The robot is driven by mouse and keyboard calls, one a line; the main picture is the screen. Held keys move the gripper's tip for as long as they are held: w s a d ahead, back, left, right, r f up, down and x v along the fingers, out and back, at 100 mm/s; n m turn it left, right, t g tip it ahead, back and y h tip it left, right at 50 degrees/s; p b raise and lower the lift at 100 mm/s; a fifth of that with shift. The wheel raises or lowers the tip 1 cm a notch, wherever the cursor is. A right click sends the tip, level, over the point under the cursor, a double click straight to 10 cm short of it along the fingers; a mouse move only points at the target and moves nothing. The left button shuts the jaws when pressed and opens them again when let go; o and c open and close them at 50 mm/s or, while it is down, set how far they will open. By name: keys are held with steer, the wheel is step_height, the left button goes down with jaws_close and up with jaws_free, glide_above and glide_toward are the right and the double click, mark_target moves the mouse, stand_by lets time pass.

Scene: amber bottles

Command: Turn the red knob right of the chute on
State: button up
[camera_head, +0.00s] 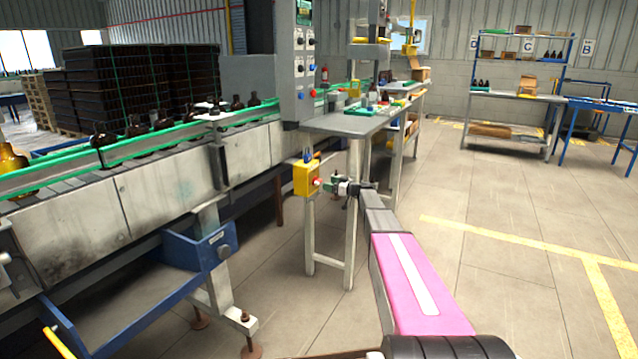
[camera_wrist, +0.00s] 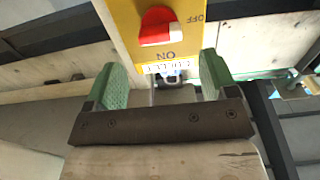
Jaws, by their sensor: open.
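The red knob (camera_head: 317,183) is on the right face of a yellow box (camera_head: 303,179), right of the blue chute (camera_head: 175,275). In the wrist view the knob (camera_wrist: 157,27) appears with the box (camera_wrist: 125,15) upside down, marked OFF and ON, with a white label below. I cannot tell surely which mark the knob points to. My gripper (camera_head: 336,186) is just right of the box in the head view. In the wrist view its green fingers (camera_wrist: 160,66) are open and empty, apart from the knob, which lies beyond their tips.
The conveyor (camera_head: 165,185) with dark bottles runs along the left. A grey table (camera_head: 352,122) stands behind my gripper, its legs close to my arm. A control panel (camera_head: 299,55) rises above the box. The floor at the right (camera_head: 500,220) is clear.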

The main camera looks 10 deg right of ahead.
mark_target(321, 181)
steer(key=x, duration=0.6)
steer(key=shift+w+a, duration=0.15)
steer(key=shift+a, duration=0.05)
steer(key=c, duration=0.9)
